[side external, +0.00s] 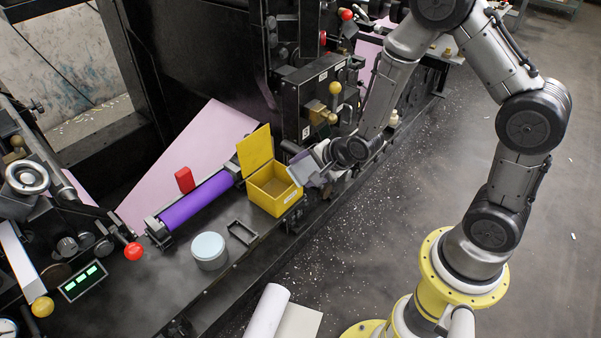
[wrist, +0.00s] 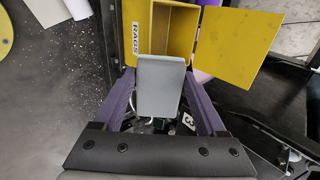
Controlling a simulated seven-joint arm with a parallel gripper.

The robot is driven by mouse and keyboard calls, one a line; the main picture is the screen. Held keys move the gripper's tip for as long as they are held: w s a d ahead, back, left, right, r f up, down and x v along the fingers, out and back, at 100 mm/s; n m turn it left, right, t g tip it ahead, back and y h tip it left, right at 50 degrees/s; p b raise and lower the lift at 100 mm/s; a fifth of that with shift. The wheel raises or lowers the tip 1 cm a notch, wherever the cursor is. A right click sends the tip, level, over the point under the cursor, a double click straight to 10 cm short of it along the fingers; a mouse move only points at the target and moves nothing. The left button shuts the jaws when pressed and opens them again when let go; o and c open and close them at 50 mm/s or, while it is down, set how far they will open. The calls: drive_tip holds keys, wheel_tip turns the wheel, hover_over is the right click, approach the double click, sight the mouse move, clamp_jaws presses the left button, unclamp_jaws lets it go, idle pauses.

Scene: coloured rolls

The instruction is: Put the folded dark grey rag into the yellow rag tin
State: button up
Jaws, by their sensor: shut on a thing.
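The yellow rag tin (side external: 268,197) stands on the machine's ledge with its lid (side external: 255,150) open. In the wrist view the tin (wrist: 138,35), marked RAGS, is at the top, and its lid (wrist: 238,45) swings out to the right. My gripper (wrist: 158,78) is shut on the folded grey rag (wrist: 160,90), with one finger on each side. The rag's far end overlaps the tin's near edge in the wrist view. In the side view my gripper (side external: 316,160) and the rag (side external: 303,171) are at the tin's right edge, seemingly above rim height; the exact gap cannot be told.
A purple roll (side external: 197,200) and a red block (side external: 185,179) lie left of the tin. A round pale-blue-topped can (side external: 209,250) and a small black frame (side external: 242,232) stand in front. A control box (side external: 309,95) with a yellow-knobbed lever rises behind.

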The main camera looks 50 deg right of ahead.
drive_tip(key=shift+w+d+r+g, duration=0.3)
drive_tip(key=shift+w+d, duration=0.25)
drive_tip(key=shift+w, duration=0.2)
drive_tip(key=shift+w+d+g, duration=0.2)
drive_tip(key=shift+w+g, duration=0.3)
drive_tip(key=shift+w, duration=0.25)
drive_tip(key=w+a+r+g, duration=0.5)
drive_tip(key=a+r+g, duration=0.1)
drive_tip(key=shift+a+r+g, duration=0.15)
drive_tip(key=shift+r+g, duration=0.25)
wheel_tip(320, 180, down, 7)
idle(0.3)
